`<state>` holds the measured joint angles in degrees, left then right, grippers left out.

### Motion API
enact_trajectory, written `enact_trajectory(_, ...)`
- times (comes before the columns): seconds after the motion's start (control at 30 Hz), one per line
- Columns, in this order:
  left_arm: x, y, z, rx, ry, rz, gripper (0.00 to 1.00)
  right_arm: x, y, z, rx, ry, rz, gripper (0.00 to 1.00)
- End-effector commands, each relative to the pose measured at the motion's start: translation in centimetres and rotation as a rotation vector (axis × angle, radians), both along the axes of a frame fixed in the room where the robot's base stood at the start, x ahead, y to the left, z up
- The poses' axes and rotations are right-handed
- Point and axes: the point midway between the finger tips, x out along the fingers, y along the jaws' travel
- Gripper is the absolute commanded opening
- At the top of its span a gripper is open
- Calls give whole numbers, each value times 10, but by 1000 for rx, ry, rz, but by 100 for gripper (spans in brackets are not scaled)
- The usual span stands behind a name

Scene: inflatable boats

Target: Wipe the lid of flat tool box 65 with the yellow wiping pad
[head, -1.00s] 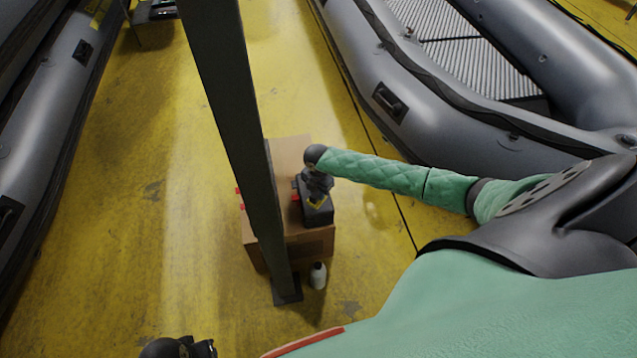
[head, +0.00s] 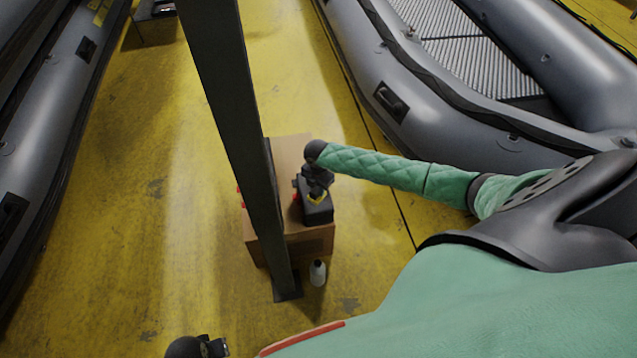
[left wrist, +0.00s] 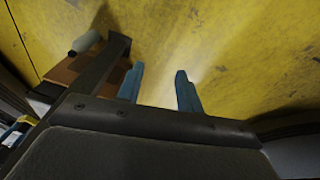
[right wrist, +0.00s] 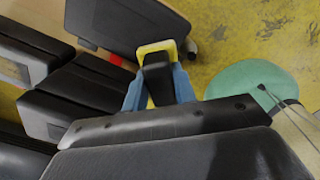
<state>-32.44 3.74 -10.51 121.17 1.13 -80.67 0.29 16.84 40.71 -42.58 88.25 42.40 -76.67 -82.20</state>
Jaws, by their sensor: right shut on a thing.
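My right gripper (head: 316,180) is over a dark flat tool box (head: 318,213) on a cardboard box. In the right wrist view its blue fingers (right wrist: 157,75) are shut on the black handle of the yellow wiping pad (right wrist: 157,47). The pad overlaps the near right edge of a dark lid (right wrist: 120,25) there; I cannot tell whether it touches. No number is readable on the box. My left gripper (left wrist: 160,72) is open and empty, low at the bottom of the head view (head: 197,347).
A dark upright post (head: 232,110) stands in front of the cardboard box (head: 298,247). Other dark cases (right wrist: 75,95) lie at left in the right wrist view. A white bottle (head: 318,273) stands beside the box.

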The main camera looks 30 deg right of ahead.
Motion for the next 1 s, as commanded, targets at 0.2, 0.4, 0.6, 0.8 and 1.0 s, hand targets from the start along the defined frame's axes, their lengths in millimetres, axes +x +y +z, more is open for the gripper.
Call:
enact_trajectory(0.2, 7, -1, -16, 0, -9, 2, 36, 0, 1, 7, 0, 0, -1, 2)
enact_trajectory(0.4, 2, 1, -36, 3, -3, 2, 36, 0, 1, 11, 0, 0, -3, 2)
enact_trajectory(0.6, -5, 3, -55, 8, 7, 0, 36, 0, 2, 16, 0, 0, -4, 2)
enact_trajectory(0.8, -9, 5, -73, 11, 11, 1, 36, -1, 2, 20, 0, 0, -5, 2)
enact_trajectory(1.0, -10, 5, -83, 12, 13, 1, 36, -1, 2, 20, 0, 0, -6, 2)
